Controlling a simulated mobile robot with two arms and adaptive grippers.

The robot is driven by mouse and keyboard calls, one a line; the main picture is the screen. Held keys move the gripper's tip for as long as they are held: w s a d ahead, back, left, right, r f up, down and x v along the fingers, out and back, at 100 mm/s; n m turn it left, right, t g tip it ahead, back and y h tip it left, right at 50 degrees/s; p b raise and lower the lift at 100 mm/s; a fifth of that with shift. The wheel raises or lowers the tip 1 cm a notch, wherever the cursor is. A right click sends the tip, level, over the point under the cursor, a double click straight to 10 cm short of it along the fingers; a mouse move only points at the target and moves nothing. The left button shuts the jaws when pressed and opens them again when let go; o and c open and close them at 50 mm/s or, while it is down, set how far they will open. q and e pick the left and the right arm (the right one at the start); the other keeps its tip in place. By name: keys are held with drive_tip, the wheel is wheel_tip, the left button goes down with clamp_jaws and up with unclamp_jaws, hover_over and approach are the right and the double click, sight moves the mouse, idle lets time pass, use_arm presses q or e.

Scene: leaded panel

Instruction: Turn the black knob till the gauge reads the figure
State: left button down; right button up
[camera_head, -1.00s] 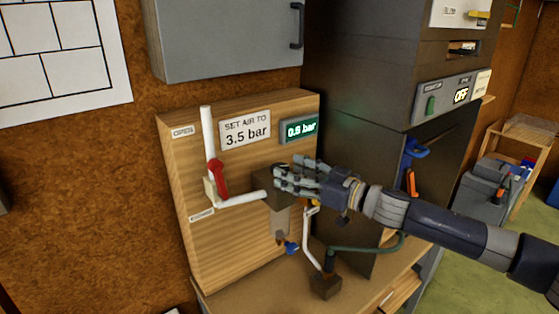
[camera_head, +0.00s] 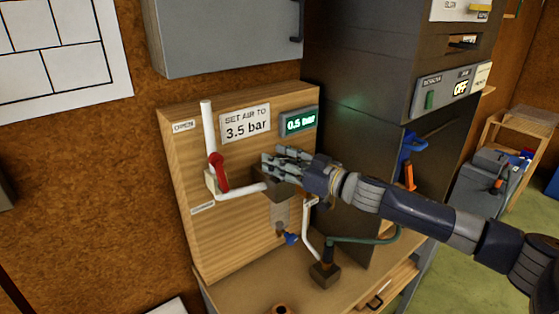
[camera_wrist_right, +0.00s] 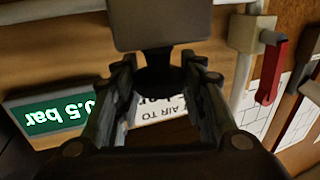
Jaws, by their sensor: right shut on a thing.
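The black knob (camera_wrist_right: 163,80) sits on the grey regulator block in the right wrist view. My right gripper (camera_head: 275,161) is above the regulator (camera_head: 281,214), its fingers closed around the knob from both sides. In the head view the fingers hide the knob. The green-lit gauge (camera_head: 300,122) on the wooden board reads 0.5 bar; it also shows upside down in the right wrist view (camera_wrist_right: 55,114). A white sign (camera_head: 246,124) left of the gauge says "SET AIR TO 3.5 bar". My left gripper is not in view.
A red lever (camera_head: 217,171) on white pipe stands left of the regulator. A blue handle (camera_head: 291,238) and a hose fitting (camera_head: 324,274) are below it. A dark cabinet (camera_head: 355,90) rises close on the right, and a grey wall cupboard (camera_head: 222,35) hangs above.

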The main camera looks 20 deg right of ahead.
drive_tip(key=m+t+h+b, duration=0.1)
drive_tip(key=m+h+b, duration=0.1)
drive_tip(key=h+b, duration=0.1)
drive_tip(key=shift+a+f+t, duration=0.1)
drive_tip(key=shift+f+t, duration=0.2)
drive_tip(key=shift+t, duration=0.1)
drive_tip(key=m+h+b, duration=0.2)
drive_tip(key=h, duration=0.1)
drive_tip(key=m+t+h+b, duration=0.1)
drive_tip(key=m+h+b, duration=0.1)
drive_tip(key=m+h, duration=0.1)
drive_tip(key=shift+a+r+t+h, duration=0.1)
drive_tip(key=shift+t+h, duration=0.2)
drive_tip(key=shift+h, duration=0.5)
drive_tip(key=m+h+b, duration=0.2)
drive_tip(key=h, duration=0.2)
drive_tip(key=shift+m+b, duration=0.3)
drive_tip(key=shift+m, duration=0.1)
drive_tip(key=m+g+h+b, duration=0.2)
drive_tip(key=m+h+b, duration=0.1)
drive_tip(key=h, duration=0.2)
drive_tip(key=m+g+h+b, duration=0.2)
drive_tip(key=m+g+h, duration=0.1)
drive_tip(key=shift+h+b, duration=0.3)
drive_tip(key=shift+b, duration=0.1)
drive_tip(key=shift+r+m+g+h+b, duration=0.2)
drive_tip(key=shift+m+g+h+b, duration=0.25)
drive_tip(key=shift+m+g+h, duration=0.2)
drive_tip(key=shift+d+r, duration=0.1)
drive_tip(key=shift+d, duration=0.1)
